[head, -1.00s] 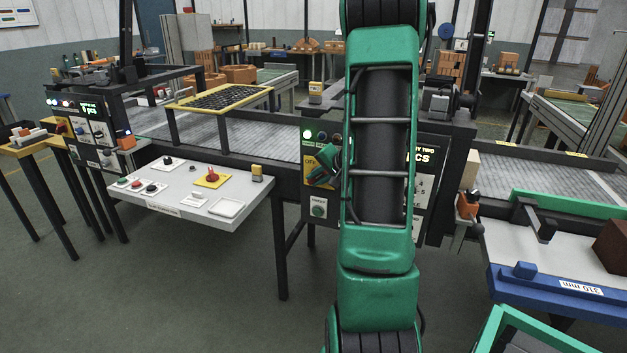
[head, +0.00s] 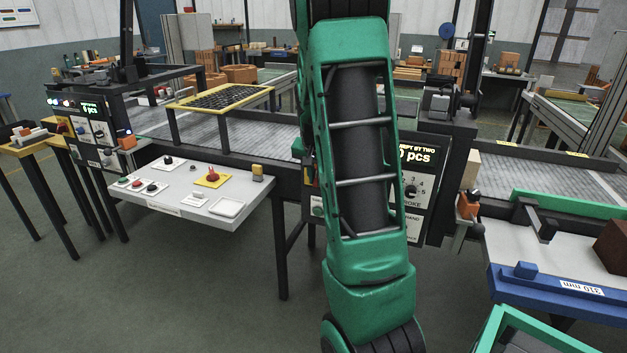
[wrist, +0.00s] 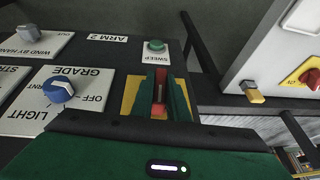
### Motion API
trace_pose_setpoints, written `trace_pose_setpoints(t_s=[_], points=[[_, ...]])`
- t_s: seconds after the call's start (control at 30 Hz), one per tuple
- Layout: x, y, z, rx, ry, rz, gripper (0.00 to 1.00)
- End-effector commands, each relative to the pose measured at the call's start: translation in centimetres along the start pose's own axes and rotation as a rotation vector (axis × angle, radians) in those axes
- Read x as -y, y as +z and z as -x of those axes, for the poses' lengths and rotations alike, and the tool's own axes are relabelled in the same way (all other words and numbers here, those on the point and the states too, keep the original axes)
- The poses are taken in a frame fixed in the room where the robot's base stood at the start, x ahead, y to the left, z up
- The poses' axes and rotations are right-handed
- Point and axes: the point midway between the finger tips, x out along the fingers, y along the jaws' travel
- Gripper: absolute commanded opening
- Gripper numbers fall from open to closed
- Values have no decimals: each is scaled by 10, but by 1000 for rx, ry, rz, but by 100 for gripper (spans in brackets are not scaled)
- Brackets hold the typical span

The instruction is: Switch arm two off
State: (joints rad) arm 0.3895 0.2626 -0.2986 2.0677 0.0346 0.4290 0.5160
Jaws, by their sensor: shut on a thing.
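In the wrist view, the arm two panel appears upside down, with an "ARM 2" label (wrist: 107,38). A red switch handle (wrist: 160,86) stands on a yellow plate (wrist: 131,94). My gripper (wrist: 160,98) is around the red handle, one green finger on each side, shut on it. The plate's lettering is hidden by the fingers, so the switch's setting cannot be read.
A green SWEEP button (wrist: 156,46) sits close beyond the yellow plate. A blue GRADE knob (wrist: 58,89) and a grey knob (wrist: 28,31) are on the left. A white control table (head: 150,200) with a red knob (head: 212,176) stands left of the panel.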

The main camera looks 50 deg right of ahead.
Motion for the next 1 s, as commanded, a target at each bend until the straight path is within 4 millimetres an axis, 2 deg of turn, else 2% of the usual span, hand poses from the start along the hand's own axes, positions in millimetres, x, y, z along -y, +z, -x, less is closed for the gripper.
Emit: trace_pose_setpoints(t_s=[0.07, 0.6, 1.0], points=[[7, -3, 2, -9, 57, 33, 0], [9, -2, 0, -12, 524, 226, 0], [8, -2, -1, -13, 749, 319, 0]])
